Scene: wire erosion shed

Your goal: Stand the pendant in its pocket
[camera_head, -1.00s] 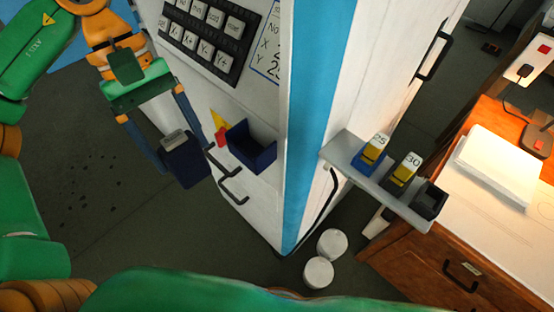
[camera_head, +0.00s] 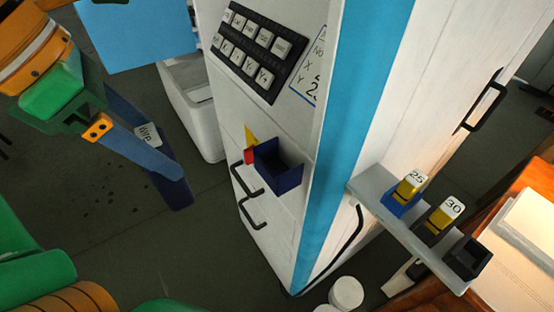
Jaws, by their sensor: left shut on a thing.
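The pendant (camera_head: 174,190), a dark blue block with a white label reading roughly "Wrp", is held at the left of the head view. My left gripper (camera_head: 160,158) is shut on it, its blue fingers along both sides. The fingers hide part of the pendant. A dark blue open-topped pocket (camera_head: 278,174) is fixed to the front of the white machine. It looks empty and lies to the right of the pendant, apart from it. My right gripper is not in view.
A black keypad (camera_head: 257,52) is above the pocket, with yellow and red markers beside it and black handles (camera_head: 247,198) below. A white bin (camera_head: 193,105) stands behind the pendant.

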